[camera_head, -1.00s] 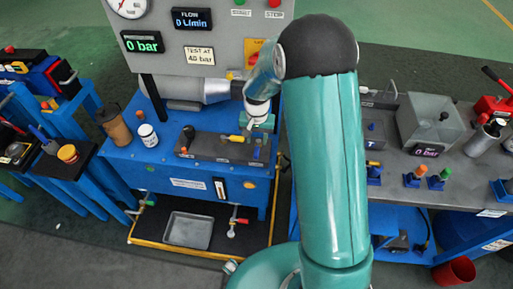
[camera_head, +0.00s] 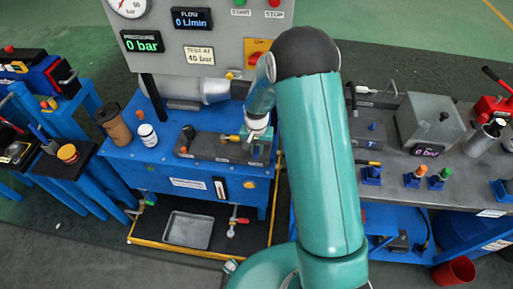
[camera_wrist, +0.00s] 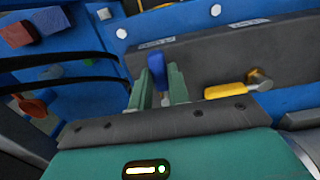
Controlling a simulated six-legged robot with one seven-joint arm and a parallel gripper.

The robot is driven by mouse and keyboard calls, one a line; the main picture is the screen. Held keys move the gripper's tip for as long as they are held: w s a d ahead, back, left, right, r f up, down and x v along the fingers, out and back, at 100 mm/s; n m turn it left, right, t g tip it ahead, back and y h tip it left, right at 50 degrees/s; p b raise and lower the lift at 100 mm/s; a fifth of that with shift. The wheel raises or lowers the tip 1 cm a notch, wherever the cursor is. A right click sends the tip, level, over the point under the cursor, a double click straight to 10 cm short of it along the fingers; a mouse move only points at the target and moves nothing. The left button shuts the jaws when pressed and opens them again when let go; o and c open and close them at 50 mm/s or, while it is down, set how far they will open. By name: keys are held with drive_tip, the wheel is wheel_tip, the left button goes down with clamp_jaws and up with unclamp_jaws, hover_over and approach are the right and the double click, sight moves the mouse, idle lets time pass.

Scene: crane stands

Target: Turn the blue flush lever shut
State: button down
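The blue flush lever (camera_wrist: 156,66) stands upright on the dark grey block in the wrist view. My gripper (camera_wrist: 157,84) has its two green fingers apart, one on each side of the lever's line. The lever's lower part is hidden, and I cannot tell whether the fingers touch it. In the head view, my gripper (camera_head: 257,143) is over the right end of the grey manifold block (camera_head: 208,146), and I cannot make out the blue lever there.
A yellow lever (camera_wrist: 225,91) lies beside the blue one on the same block. The panel reads 0 bar (camera_head: 142,41). A white jar (camera_head: 147,135) and brown cup (camera_head: 115,124) stand on the blue bench's left. A metal tray (camera_head: 187,230) lies below.

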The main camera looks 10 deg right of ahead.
drive_tip(key=shift+d, duration=0.1)
drive_tip(key=d+n, duration=0.1)
drive_tip(key=n, duration=0.1)
drive_tip(key=d+n, duration=0.1)
drive_tip(key=n, duration=0.2)
drive_tip(key=shift+s+d, duration=0.1)
drive_tip(key=shift+s, duration=0.05)
drive_tip(key=n, duration=0.2)
drive_tip(key=d+n, duration=0.2)
drive_tip(key=n, duration=0.1)
drive_tip(key=shift+w+d+n, duration=0.2)
drive_tip(key=shift+w+n, duration=0.1)
drive_tip(key=shift+w, duration=0.1)
drive_tip(key=n, duration=0.1)
drive_tip(key=w+d+n, duration=0.1)
drive_tip(key=n, duration=0.2)
drive_tip(key=shift+w+d, duration=0.15)
drive_tip(key=shift+d, duration=0.1)
drive_tip(key=shift+w+d+n, duration=0.15)
drive_tip(key=shift+w+n, duration=0.15)
drive_tip(key=shift+n, duration=0.6)
drive_tip(key=shift+w+d+n, duration=0.1)
drive_tip(key=shift+w+n, duration=0.2)
drive_tip(key=shift+n, duration=0.6)
drive_tip(key=c, duration=1.3)
unclamp_jaws()
